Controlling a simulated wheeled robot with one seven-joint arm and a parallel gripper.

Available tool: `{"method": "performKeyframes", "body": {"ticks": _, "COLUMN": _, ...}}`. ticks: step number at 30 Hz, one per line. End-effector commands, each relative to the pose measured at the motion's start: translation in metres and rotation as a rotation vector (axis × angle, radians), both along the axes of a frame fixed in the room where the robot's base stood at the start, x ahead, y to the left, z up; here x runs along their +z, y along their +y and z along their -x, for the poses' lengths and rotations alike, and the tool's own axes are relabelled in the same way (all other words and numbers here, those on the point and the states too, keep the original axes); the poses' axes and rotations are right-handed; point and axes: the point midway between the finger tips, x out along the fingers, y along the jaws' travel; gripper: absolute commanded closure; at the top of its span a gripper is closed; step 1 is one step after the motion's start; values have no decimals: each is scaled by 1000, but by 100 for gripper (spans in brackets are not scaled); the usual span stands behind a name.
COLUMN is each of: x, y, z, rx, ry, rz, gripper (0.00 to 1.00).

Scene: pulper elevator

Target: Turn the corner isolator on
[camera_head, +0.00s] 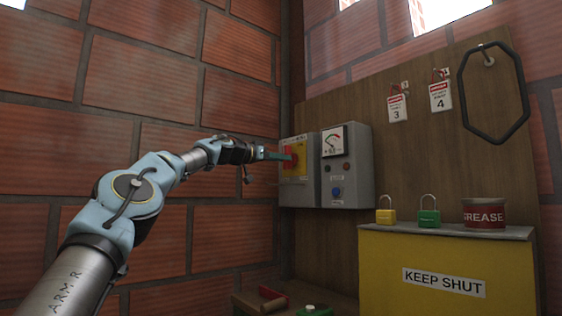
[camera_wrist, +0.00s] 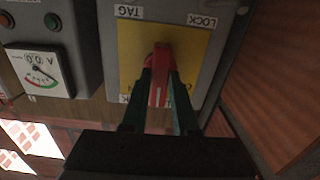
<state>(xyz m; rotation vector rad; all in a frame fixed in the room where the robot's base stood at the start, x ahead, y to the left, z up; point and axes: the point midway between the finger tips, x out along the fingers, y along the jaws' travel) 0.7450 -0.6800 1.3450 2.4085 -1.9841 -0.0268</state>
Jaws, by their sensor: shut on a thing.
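The corner isolator (camera_head: 304,186) is a grey box on the board near the wall corner, with a yellow plate (camera_head: 301,148) and a red handle (camera_head: 290,157). My gripper (camera_head: 277,156) reaches it from the left. In the wrist view, which is upside down, the gripper (camera_wrist: 161,88) is shut on the red handle (camera_wrist: 161,62), one green finger on each side. The handle's long side runs up and down in that picture. LOCK and TAG labels show on the isolator (camera_wrist: 167,14). Lettering beside the handle is partly hidden by the fingers.
A grey meter box (camera_head: 347,165) with a dial and a blue knob stands right beside the isolator. A yellow KEEP SHUT cabinet (camera_head: 400,265) carries two padlocks (camera_head: 428,216) and a GREASE tin (camera_head: 484,214). Tags (camera_head: 397,107) hang above. The brick wall (camera_head: 150,60) lies close at left.

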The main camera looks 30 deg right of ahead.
Motion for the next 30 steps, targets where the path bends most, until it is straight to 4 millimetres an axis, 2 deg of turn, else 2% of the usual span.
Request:
{"method": "performKeyframes", "body": {"ticks": 18, "x": -1, "y": 0, "z": 0, "rx": -1, "ry": -43, "rz": -10, "gripper": 100}}
{"method": "performKeyframes", "body": {"ticks": 19, "x": -1, "y": 0, "z": 0, "rx": -1, "ry": -43, "rz": -10, "gripper": 71}}
{"method": "performKeyframes", "body": {"ticks": 27, "x": 0, "y": 0, "z": 0, "rx": 0, "ry": -42, "rz": -9, "gripper": 43}}
{"method": "performKeyframes", "body": {"ticks": 30, "x": 0, "y": 0, "z": 0, "rx": 0, "ry": -42, "rz": -9, "gripper": 43}}
